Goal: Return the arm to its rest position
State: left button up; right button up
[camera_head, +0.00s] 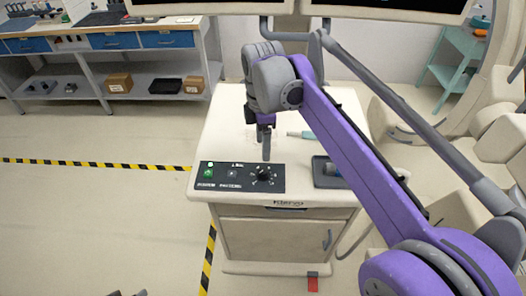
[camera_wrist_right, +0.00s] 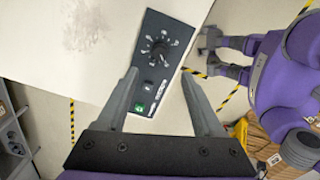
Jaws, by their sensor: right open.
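My right arm (camera_head: 350,150), purple and grey, reaches in from the right over the white cart (camera_head: 228,130). Its gripper (camera_head: 266,156) points down above the cart top, behind the black control panel (camera_head: 240,178). In the right wrist view the gripper (camera_wrist_right: 160,76) is open with nothing between its fingers, and the panel (camera_wrist_right: 158,60) with its dial and green button shows beyond them. At the bottom edge of the head view a small dark tip, apparently my left gripper (camera_head: 128,293), just shows. Its jaws cannot be made out.
A dark tray (camera_head: 322,180) lies right of the panel. A teal-tipped item (camera_head: 300,134) lies behind it. A workbench (camera_head: 150,70) with blue drawers stands at the back left. Striped tape (camera_head: 100,163) marks the floor. The floor left of the cart is clear.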

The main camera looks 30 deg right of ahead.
jog(key=shift+r, duration=0.25)
dwell(0.3)
jog(key=s+a+f+m+t, duration=0.2)
jog(key=s+a+f+m, duration=0.1)
jog(key=s+f+m, duration=0.4)
jog(key=s+a+f+m+t, duration=0.3)
jog(key=s+f+m, duration=0.4)
jog(key=s+f, duration=0.1)
jog(key=shift+a+f+m+t, duration=0.3)
jog(key=shift+a+f+m, duration=0.1)
jog(key=shift+f, duration=0.3)
jog(key=shift+w, duration=0.1)
dwell(0.6)
